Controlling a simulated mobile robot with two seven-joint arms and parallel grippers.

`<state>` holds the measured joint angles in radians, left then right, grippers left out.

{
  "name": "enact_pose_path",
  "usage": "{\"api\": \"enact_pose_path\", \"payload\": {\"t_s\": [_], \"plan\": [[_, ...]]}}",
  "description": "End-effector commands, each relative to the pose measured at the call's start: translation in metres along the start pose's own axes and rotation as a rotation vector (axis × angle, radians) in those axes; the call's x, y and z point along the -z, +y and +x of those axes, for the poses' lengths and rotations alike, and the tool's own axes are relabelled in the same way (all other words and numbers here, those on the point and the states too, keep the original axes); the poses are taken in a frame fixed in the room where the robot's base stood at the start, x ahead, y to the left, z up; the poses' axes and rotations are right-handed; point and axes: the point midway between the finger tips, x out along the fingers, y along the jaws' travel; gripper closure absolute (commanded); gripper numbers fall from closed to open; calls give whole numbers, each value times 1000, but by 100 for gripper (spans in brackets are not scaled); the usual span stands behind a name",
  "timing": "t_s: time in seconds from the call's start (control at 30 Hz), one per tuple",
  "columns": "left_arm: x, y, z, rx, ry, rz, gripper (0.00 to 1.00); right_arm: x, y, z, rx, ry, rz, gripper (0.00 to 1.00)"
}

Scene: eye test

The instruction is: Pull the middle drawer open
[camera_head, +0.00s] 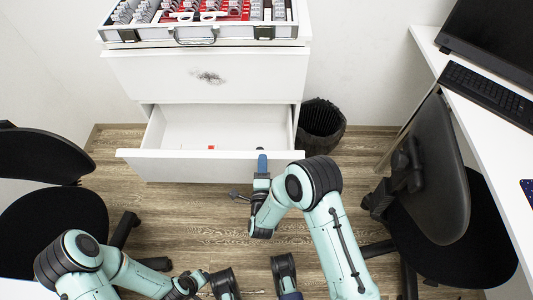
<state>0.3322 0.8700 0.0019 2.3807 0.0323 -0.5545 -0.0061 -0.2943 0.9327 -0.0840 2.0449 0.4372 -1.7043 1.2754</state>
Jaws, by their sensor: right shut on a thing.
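An open case (126,36) with small items sits on the cabinet. A small red thing (211,147) lies in the drawer. A black wastebasket (320,125) stands right of the cabinet.

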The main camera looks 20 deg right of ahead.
Motion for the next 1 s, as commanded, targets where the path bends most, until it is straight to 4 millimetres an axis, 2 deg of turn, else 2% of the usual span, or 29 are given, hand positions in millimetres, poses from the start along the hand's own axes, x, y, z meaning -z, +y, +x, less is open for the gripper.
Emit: {"api": "enact_pose_path", "payload": {"t_s": [0.23, 0.67, 0.77, 0.8, 1.0], "plan": [[8, 6, -6, -11, 26, 7, 57, 1, -1, -19, 2, 6, -1, 100], [9, 7, -6, -13, 30, 8, 57, 1, -1, -22, 3, 6, -1, 100], [9, 7, -6, -13, 30, 8, 57, 1, -1, -22, 3, 6, -1, 68], [9, 7, -6, -13, 29, 8, 57, 1, 0, -22, 3, 5, -1, 65], [9, 7, -6, -13, 29, 8, 57, 1, 0, -22, 2, 4, 0, 65]]}}
